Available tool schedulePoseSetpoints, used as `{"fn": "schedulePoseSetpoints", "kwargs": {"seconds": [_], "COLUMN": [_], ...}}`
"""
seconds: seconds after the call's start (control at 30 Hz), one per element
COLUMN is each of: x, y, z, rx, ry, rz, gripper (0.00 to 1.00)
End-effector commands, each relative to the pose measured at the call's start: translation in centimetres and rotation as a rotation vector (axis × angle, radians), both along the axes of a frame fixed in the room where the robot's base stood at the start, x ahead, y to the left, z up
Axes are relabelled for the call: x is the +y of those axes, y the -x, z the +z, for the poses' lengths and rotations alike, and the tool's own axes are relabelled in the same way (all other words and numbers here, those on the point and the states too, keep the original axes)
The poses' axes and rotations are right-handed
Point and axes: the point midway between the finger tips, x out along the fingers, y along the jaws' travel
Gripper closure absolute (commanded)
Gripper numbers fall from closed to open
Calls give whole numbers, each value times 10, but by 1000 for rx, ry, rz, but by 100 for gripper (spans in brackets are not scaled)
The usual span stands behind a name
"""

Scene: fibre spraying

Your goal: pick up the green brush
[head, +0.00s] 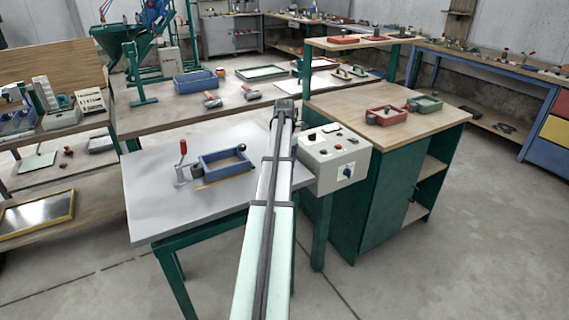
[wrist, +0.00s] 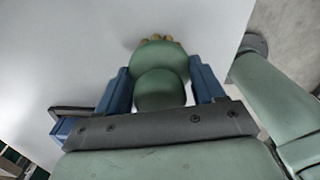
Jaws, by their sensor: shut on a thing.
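The green brush (wrist: 160,58) shows in the wrist view as a rounded green body with tan tips at its far end. My gripper (wrist: 160,78) has a blue finger on each side of the brush and is shut on it. A pale grey surface (wrist: 70,45) lies beneath. I cannot tell whether the brush touches that surface or hangs just above it. In the head view my arm hides the gripper, and I cannot make out the brush there.
In the head view, a grey-topped table (head: 150,215) carries a blue frame (head: 226,162) and a red-handled clamp (head: 183,160) left of my arm. A control box (head: 333,160) stands close to the right. The table's front left is clear.

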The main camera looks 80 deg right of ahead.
Motion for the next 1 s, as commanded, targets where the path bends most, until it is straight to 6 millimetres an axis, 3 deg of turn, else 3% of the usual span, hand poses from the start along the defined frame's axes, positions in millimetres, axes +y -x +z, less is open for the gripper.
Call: {"fn": "schedulePoseSetpoints", "kwargs": {"seconds": [0.27,0.53,1.0], "x": [0,0,-1], "y": [0,0,0], "z": [0,5,77], "rx": [0,0,0], "ry": [0,1,1], "rz": [0,0,0], "gripper": [69,69,69]}}
